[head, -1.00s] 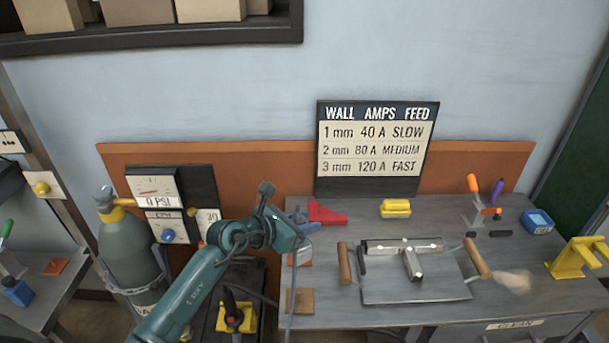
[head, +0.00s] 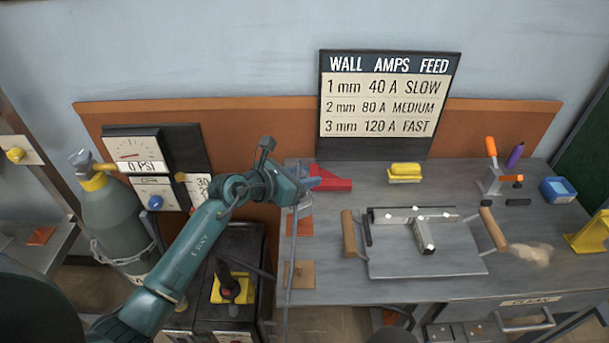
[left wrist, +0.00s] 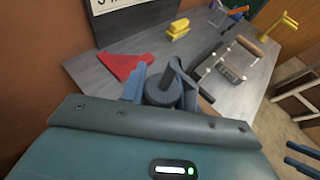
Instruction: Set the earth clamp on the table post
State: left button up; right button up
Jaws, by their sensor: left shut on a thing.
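My left gripper (head: 312,183) is over the left end of the grey workbench (head: 450,280), beside the red angled block (head: 334,180). It is shut on a dark grey piece with a round body and an upright lever (left wrist: 160,92), which I take as the earth clamp. A blue finger shows beside it in the left wrist view. A thin grey cable hangs down below the gripper in the head view. I cannot make out the table post; the gripper may hide it. My right gripper (left wrist: 288,154) shows at the lower right of the left wrist view, its blue fingers apart and empty.
A plate (head: 425,262) with wooden handles and a metal T-piece lies mid-bench. A yellow block (head: 404,172) lies behind it. A gas cylinder (head: 115,215) and a dark machine (head: 237,240) stand left of the bench. The bench between the yellow block and the upright tools is clear.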

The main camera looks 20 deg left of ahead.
aim_at(305, 193)
pick_arm(q)
notch_tip(305, 193, down, 2)
jog(key=shift+f+b, duration=0.1)
jog(key=shift+b, duration=0.5)
jog(key=shift+f+b, duration=0.6)
jog(key=shift+f, duration=0.6)
pick_arm(e)
jog(key=shift+w+a+f+y, duration=0.2)
jog(key=shift+a+f+y, duration=0.2)
jog(key=shift+a, duration=0.15)
pick_arm(q)
jog(key=shift+f+b, duration=0.4)
pick_arm(e)
jog(key=shift+f, duration=0.3)
pick_arm(q)
jog(key=o, duration=1.1)
jog(key=shift+c, duration=0.2)
jog(key=shift+f, duration=0.1)
